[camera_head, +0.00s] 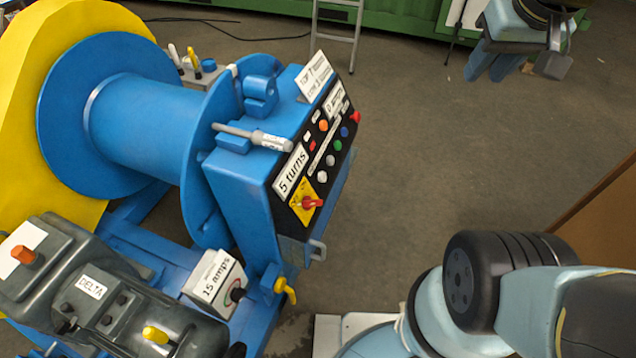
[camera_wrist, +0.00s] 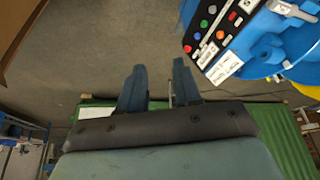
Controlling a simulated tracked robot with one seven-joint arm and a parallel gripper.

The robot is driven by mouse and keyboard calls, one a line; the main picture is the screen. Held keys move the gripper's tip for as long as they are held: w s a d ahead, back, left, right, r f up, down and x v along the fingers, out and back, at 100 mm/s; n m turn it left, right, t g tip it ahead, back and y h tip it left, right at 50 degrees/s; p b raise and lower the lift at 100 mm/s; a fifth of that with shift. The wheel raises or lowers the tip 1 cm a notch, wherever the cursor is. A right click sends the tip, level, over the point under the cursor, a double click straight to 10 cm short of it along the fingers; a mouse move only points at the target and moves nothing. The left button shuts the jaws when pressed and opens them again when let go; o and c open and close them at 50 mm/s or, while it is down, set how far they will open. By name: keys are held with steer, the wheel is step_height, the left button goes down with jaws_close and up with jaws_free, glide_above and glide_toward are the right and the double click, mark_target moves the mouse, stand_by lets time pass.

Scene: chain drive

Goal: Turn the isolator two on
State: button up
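No label reading isolator two is legible. A red rotary switch (camera_head: 311,203) on a yellow plate sits low on the black control panel (camera_head: 322,150) of the blue machine. A yellow handle (camera_head: 285,290) sits lower on the machine's frame. My gripper (camera_head: 495,74) is at the upper right in the head view, well apart from the panel, above the floor. In the wrist view my gripper (camera_wrist: 160,85) has its two fingers apart with nothing between them. The panel (camera_wrist: 212,38) shows there inverted at the upper right; the red rotary switch cannot be made out there.
The blue drum (camera_head: 150,125) with its yellow wheel (camera_head: 75,25) fills the left. A box marked 15 amps (camera_head: 213,282) and a motor marked DELTA (camera_head: 105,300) stand in front. A ladder (camera_head: 340,30) and a green bed (camera_head: 400,22) are behind. Open floor (camera_head: 440,150) lies right of the panel.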

steer(key=o, duration=0.7)
steer(key=w+a+f+n+g, duration=0.1)
steer(key=w+f, duration=0.1)
steer(key=w+a+f+g, duration=0.1)
steer(key=w+a+f, duration=0.1)
steer(key=w+a+f+n, duration=0.1)
steer(key=w+f, duration=0.1)
steer(key=shift+w+a+n+g+y, duration=0.2)
steer(key=shift+n+g+y, duration=0.1)
steer(key=shift+g+y, duration=0.1)
steer(key=o, duration=0.4)
steer(key=w+a+f, duration=0.1)
steer(key=f, duration=0.1)
steer(key=w+a+f+n+g, duration=0.1)
steer(key=a+f, duration=0.1)
steer(key=f, duration=0.1)
steer(key=w+a+f+n+g+y, duration=0.1)
steer(key=w+f, duration=0.1)
steer(key=f, duration=0.1)
steer(key=shift+a, duration=0.35)
steer(key=n+g+y, duration=0.3)
steer(key=n+g, duration=0.1)
steer(key=g, duration=0.2)
glide_toward(317, 201)
steer(key=x, duration=1)
steer(key=shift+a+f, duration=0.1)
steer(key=c, duration=0.9)
